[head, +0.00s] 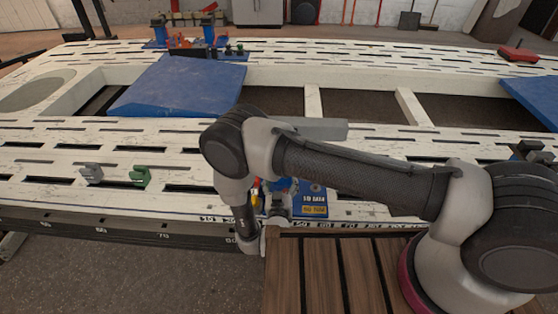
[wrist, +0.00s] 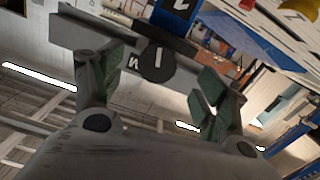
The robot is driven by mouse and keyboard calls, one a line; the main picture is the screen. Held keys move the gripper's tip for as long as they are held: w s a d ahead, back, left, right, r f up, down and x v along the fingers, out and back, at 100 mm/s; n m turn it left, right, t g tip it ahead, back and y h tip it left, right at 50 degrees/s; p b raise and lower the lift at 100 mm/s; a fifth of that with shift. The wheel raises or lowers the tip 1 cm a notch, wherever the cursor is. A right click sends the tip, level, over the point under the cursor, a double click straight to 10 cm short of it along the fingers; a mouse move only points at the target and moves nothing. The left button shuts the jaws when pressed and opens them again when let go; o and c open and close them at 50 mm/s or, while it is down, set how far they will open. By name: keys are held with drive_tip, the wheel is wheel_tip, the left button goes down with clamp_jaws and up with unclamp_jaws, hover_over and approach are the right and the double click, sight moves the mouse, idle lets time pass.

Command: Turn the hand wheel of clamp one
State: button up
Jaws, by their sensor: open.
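In the wrist view, a dark round disc marked "1" (wrist: 157,62) sits on a grey bar (wrist: 110,38) with a dark block at its middle. It appears to belong to clamp one; I cannot make out the hand wheel for certain. My gripper (wrist: 158,82) is open, its greenish fingers on either side of the disc. Whether either finger touches the bar is unclear. In the head view, a blue plate with labels (head: 313,200) lies at the bench's front edge, just right of my wrist. My arm hides most of the clamp there.
The white slotted bench (head: 110,155) fills the view. Blue panels lie at left (head: 180,86) and right (head: 535,92). Grey (head: 91,173) and green (head: 140,176) blocks stand at front left. Blue clamp-like fixtures (head: 208,32) stand at the back, and a red object (head: 518,54) at far right.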

drive_tip(key=w, duration=0.5)
drive_tip(key=w+r, duration=0.1)
drive_tip(key=w, duration=0.1)
drive_tip(key=shift+w, duration=0.4)
drive_tip(key=c, duration=1)
drive_tip(key=shift+c, duration=0.2)
